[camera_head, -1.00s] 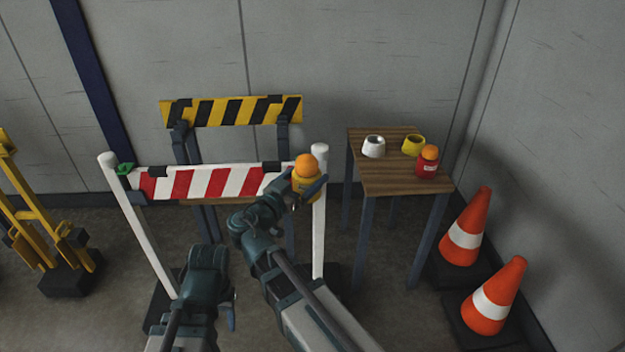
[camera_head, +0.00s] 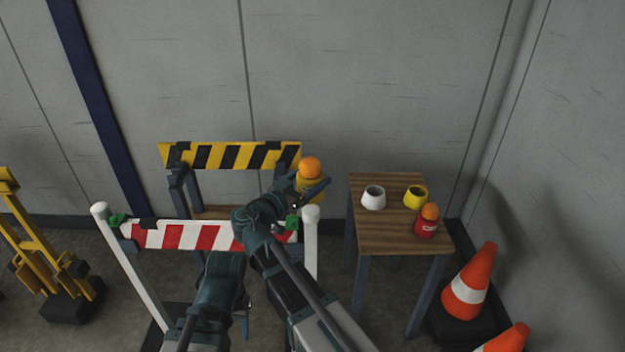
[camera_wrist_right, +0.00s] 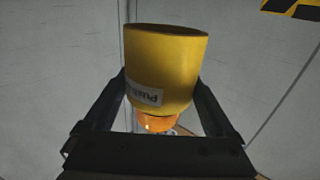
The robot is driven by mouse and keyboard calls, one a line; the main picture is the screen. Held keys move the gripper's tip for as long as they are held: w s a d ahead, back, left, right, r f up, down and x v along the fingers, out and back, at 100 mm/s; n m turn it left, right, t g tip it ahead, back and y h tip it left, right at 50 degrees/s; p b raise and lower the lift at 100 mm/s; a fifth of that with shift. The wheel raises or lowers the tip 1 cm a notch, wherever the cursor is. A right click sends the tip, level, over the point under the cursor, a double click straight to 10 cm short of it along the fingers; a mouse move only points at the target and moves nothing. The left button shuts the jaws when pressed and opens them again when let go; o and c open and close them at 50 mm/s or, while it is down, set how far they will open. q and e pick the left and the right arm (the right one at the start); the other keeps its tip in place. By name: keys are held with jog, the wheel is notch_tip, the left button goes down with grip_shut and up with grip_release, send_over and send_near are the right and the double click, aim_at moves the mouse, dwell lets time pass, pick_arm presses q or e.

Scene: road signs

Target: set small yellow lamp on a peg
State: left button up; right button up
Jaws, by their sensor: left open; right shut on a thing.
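The small yellow lamp (camera_head: 304,187) has an orange dome and is held in my right gripper (camera_head: 308,195). It appears above the right end of the red-and-white barrier board (camera_head: 190,235), near the top of the right white post (camera_head: 310,230). In the right wrist view the lamp's yellow body (camera_wrist_right: 165,65) fills the space beyond the fingers, with its orange dome towards the gripper. A small green piece (camera_head: 117,220) sits at the board's left end and another green piece (camera_head: 292,221) at its right end. My left gripper (camera_head: 243,312) is open and empty, low in front of the board.
Orange cones (camera_head: 470,280) stand at lower right. A yellow-and-black barrier (camera_head: 230,155) stands behind, and a yellow folding stand (camera_head: 45,250) at left.

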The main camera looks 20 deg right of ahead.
aim_at(311, 209)
jog(key=shift+w+d, duration=0.1)
jog(key=shift+w, duration=0.05)
jog(key=shift+f, duration=0.1)
notch_tip(311, 209, down, 7)
jog(key=b, duration=0.7)
jog(key=shift+f+b, duration=0.1)
jog(key=shift+b, duration=0.2)
jog(key=shift+f, duration=0.25)
dwell(0.3)
jog(key=o, duration=1.4)
